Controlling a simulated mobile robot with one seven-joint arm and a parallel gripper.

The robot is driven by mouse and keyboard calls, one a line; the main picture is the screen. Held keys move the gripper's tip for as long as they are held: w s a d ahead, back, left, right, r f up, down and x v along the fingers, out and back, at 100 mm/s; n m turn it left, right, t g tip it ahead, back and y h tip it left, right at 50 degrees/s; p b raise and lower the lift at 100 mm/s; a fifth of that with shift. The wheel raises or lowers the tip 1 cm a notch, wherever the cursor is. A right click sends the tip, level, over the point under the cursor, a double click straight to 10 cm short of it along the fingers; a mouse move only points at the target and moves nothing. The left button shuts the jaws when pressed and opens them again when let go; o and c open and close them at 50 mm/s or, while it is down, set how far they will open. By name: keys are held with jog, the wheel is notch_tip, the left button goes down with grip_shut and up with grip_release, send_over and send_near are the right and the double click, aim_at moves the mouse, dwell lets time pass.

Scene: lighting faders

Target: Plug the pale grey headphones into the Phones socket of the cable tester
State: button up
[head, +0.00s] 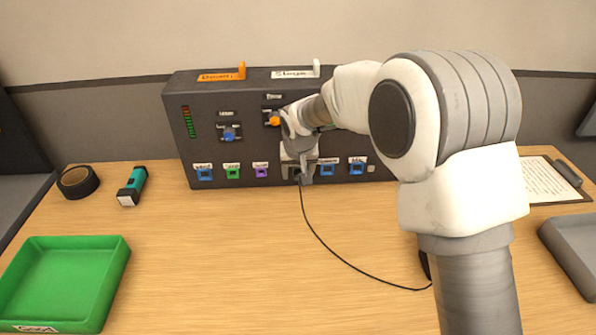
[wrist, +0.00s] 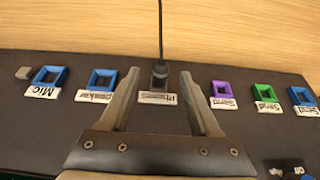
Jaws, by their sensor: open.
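The cable tester (head: 350,100) is a dark upright box at the back of the table, with a row of coloured sockets along its lower front. My gripper (head: 298,176) is at that row. In the wrist view it is open, its fingers (wrist: 159,78) on either side of the Phones socket, whose label (wrist: 157,98) is partly readable. A black plug (wrist: 160,68) stands at this socket and appears to be in it, between the fingers and apart from them. Its thin black cable (head: 335,252) runs down and right across the table behind my arm. The headphones themselves are hidden.
A green tray (head: 115,270) is at the front left, with a black tape roll (head: 78,182) and a teal torch (head: 132,187) behind it. A clipboard (head: 545,185) and a grey tray (head: 565,250) are at the right. The middle table is clear except for the cable.

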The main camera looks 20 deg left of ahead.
jog(key=p+v, duration=0.2)
jog(key=v, duration=1.5)
jog(key=shift+r, duration=0.15)
jog(key=shift+s, duration=0.1)
